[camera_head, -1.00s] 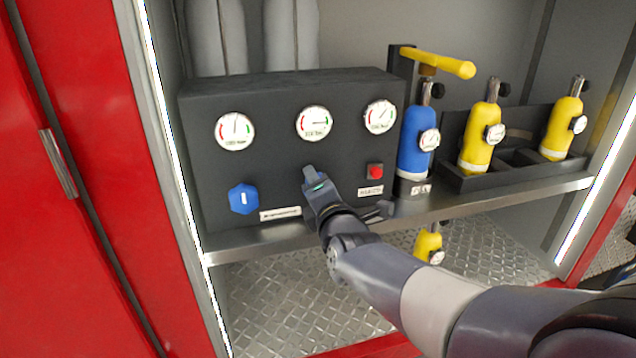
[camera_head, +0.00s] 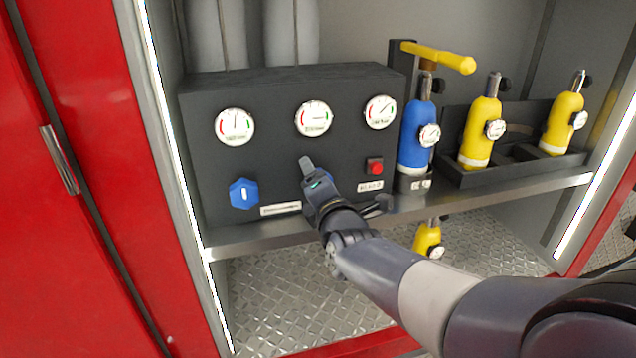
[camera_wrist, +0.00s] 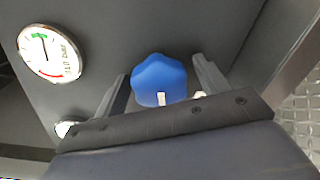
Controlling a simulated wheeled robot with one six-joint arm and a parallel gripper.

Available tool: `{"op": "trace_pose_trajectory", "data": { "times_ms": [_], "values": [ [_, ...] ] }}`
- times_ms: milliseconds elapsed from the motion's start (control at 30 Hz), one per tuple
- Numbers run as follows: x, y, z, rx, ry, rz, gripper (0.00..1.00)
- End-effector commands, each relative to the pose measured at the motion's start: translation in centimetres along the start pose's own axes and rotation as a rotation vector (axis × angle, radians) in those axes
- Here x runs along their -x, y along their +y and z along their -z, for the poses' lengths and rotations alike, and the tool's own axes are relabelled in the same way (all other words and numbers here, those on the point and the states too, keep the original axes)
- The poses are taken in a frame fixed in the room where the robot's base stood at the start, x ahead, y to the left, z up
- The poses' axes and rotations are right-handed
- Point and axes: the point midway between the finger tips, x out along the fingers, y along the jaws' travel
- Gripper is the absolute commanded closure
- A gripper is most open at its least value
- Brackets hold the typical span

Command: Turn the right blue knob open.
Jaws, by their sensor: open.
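The right blue knob (camera_wrist: 158,78) shows in the wrist view as a lobed blue cap with a white mark at its lower edge. In the head view it is hidden behind my gripper (camera_head: 314,182), which is in front of the black panel (camera_head: 280,165) below the middle gauge. In the wrist view the two fingers of my gripper (camera_wrist: 161,84) stand apart, one on each side of the knob. I cannot tell whether they touch it. The left blue knob (camera_head: 243,193) is uncovered, with its white mark about upright.
Three round gauges sit above, including the middle one (camera_head: 313,118). A red button (camera_head: 375,166) is right of my gripper. The metal shelf edge (camera_head: 480,200) runs below.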

Motion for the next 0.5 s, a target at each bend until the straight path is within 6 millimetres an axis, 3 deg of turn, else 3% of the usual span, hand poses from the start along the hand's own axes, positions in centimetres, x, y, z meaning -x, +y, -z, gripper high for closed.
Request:
{"op": "trace_pose_trajectory", "data": {
  "times_ms": [267,500],
  "values": [
    [0.2,0.1,0.0,0.0,-0.001,-0.001,0.3],
    [3.0,0.1,0.0,0.0,0.0,-0.003,0.3]
  ]
}}
